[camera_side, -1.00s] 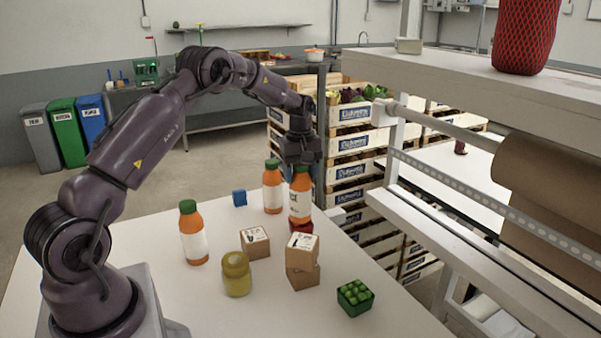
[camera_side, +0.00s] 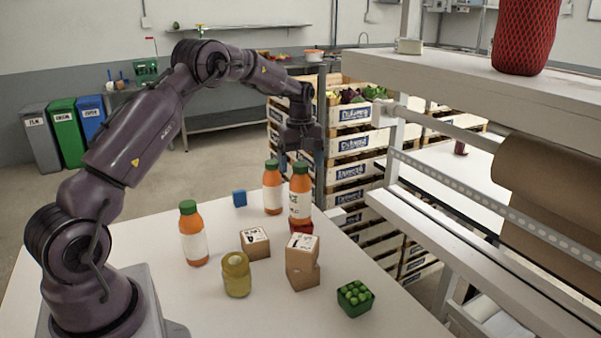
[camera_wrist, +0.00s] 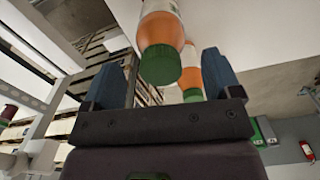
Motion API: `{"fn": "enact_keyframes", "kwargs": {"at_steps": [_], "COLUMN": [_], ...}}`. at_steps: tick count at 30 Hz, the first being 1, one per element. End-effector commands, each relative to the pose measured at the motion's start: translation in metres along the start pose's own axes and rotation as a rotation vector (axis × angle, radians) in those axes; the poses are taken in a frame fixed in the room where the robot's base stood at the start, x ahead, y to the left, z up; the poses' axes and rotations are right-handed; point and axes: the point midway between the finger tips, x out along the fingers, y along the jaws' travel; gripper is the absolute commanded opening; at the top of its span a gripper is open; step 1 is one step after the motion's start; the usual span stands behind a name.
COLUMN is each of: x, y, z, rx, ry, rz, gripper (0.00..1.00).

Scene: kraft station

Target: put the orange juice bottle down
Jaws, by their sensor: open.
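An orange juice bottle (camera_side: 300,199) with a green cap and white label stands upright on the white table. A red item (camera_side: 302,227) shows at its base; I cannot tell whether it is under or beside the bottle. My gripper (camera_side: 301,163) is above this bottle, open, with its fingers apart on either side of the cap. In the wrist view the bottle (camera_wrist: 162,28) points its cap between the two spread fingers, with no finger seen pressing on it. A second like bottle (camera_side: 273,192) stands just behind left, and a third (camera_side: 193,236) nearer my base.
Crates (camera_side: 351,143) stand beyond; a shelf rack (camera_side: 440,220) is at right.

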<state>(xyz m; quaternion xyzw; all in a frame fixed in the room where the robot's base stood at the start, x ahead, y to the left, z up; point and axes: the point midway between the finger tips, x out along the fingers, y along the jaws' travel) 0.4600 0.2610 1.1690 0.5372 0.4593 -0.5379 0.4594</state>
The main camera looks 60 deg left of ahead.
Motion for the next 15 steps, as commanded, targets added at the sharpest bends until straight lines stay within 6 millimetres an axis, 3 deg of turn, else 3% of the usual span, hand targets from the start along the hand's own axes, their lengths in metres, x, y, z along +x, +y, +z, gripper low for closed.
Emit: {"fn": "enact_keyframes", "kwargs": {"at_steps": [6,15], "x": [-0.050,-0.088], "y": [0.001,0.000], "z": [-0.001,0.001], "rx": [0.000,0.003], "ry": [0.005,0.002], "rz": [0.004,0.002], "gripper": [0.84,0.84]}}
